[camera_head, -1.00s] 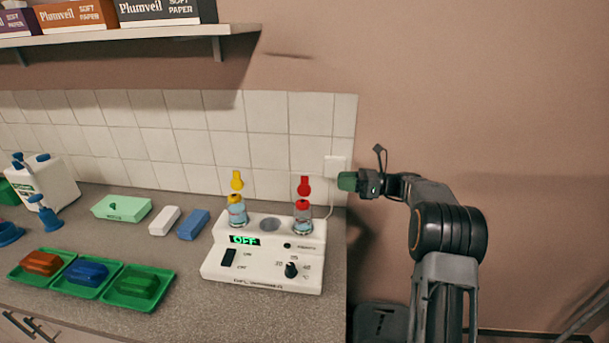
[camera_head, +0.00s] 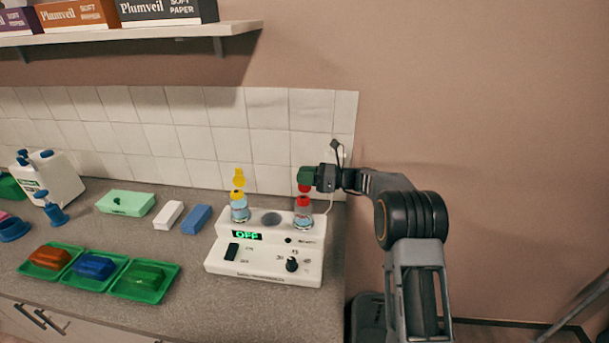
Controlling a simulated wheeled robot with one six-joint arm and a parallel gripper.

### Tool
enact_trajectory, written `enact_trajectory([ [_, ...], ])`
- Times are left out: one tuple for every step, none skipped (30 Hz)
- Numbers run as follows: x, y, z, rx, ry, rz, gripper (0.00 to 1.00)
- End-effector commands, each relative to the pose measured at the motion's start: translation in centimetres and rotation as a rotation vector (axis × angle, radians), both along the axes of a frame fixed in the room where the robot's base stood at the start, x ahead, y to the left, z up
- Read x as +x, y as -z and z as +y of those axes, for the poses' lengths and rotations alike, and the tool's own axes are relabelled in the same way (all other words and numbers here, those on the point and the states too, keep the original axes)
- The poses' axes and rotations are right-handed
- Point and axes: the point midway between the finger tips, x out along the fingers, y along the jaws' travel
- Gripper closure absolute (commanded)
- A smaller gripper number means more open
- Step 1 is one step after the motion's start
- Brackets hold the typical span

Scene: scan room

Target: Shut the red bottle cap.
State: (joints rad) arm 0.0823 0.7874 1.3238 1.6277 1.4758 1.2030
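The red-capped bottle (camera_head: 303,218) stands upright in the right well of the white warmer (camera_head: 226,261). Its red flip cap (camera_head: 303,188) stands up above the red collar, mostly hidden now behind the green tip of my gripper. My gripper (camera_head: 307,176) reaches in from the right, with its green end at the cap's upper part. I cannot tell whether it touches the cap, and the separate fingers do not show clearly. A second bottle (camera_head: 239,212) with a raised yellow cap (camera_head: 239,178) stands in the left well.
The warmer's display reads OFF. White and blue blocks (camera_head: 196,219) and a mint-green box (camera_head: 125,203) lie to the left. Green trays (camera_head: 146,292) hold coloured pieces at the front left. A shelf (camera_head: 130,33) hangs at upper left. The counter ends just right of the warmer.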

Motion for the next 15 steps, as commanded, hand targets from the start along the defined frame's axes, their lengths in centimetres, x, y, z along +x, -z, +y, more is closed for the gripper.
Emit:
enact_trajectory([
  [0.01, 0.01, 0.01, 0.000, 0.000, 0.000, 0.68],
  [0.01, 0.01, 0.00, 0.000, 0.000, 0.000, 0.68],
  [0.00, 0.01, 0.00, 0.000, 0.000, 0.000, 0.68],
  [0.00, 0.01, 0.00, 0.000, 0.000, 0.000, 0.68],
  [0.00, 0.01, -0.01, 0.000, 0.000, 0.000, 0.69],
  [0.00, 0.01, -0.01, 0.000, 0.000, 0.000, 0.73],
  [0.00, 0.01, -0.01, 0.000, 0.000, 0.000, 0.76],
  [0.00, 0.00, -0.01, 0.000, 0.000, 0.000, 0.79],
  [0.00, 0.00, -0.02, 0.000, 0.000, 0.000, 0.82],
  [0.00, 0.00, -0.02, 0.000, 0.000, 0.000, 0.85],
  [0.00, 0.00, -0.02, 0.000, 0.000, 0.000, 0.88],
  [0.00, 0.00, -0.02, 0.000, 0.000, 0.000, 0.92],
  [-0.01, 0.00, -0.02, 0.000, 0.000, 0.000, 0.95],
  [-0.01, 0.00, -0.02, 0.000, 0.000, 0.000, 0.98],
  [-0.01, 0.00, -0.02, 0.000, 0.000, 0.000, 1.00],
])
